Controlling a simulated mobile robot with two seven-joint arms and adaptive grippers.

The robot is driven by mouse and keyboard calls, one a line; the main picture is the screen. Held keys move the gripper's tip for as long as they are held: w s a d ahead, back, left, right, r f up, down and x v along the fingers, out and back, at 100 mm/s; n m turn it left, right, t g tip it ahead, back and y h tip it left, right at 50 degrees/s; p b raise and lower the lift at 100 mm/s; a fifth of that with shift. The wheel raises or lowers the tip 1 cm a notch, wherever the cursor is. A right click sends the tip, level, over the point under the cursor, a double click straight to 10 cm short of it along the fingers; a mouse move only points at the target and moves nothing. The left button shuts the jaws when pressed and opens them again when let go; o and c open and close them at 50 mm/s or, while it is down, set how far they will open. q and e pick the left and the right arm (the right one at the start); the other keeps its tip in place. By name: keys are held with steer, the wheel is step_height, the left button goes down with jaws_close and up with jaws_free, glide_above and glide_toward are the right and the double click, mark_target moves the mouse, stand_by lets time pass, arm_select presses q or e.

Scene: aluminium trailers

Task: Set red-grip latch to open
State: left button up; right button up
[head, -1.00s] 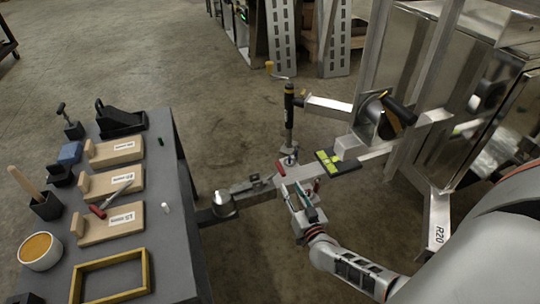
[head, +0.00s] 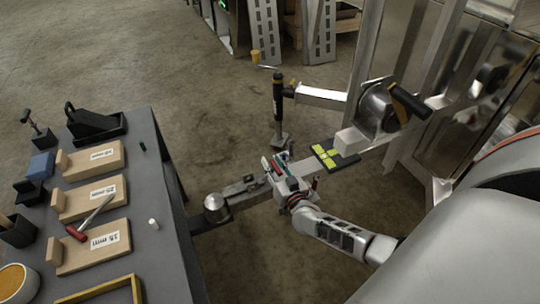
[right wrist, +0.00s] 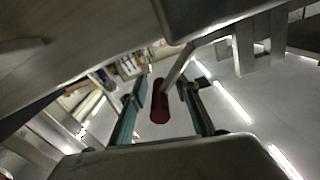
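The latch's red grip (right wrist: 160,103) hangs between the two fingers of my right gripper (right wrist: 160,108) in the right wrist view, with a gap on either side. A thin metal rod runs up from the grip. In the head view my right gripper (head: 280,170) is at the trailer's drawbar (head: 240,190), and a bit of red (head: 266,163) shows at its fingertips. The gripper is open and does not hold the grip. Its hand hides most of the latch in the head view. My left gripper is not in view.
A black-handled winch (head: 380,108) and a jack post (head: 278,105) stand on the trailer frame. A pad with yellow-green squares (head: 335,154) lies on the drawbar. A grey table (head: 150,200) with wooden blocks and tools is at left.

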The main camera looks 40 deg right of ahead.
steer(key=shift+w+d, duration=0.1)
steer(key=shift+w, duration=0.35)
steer(key=shift+c, duration=0.3)
jaws_close()
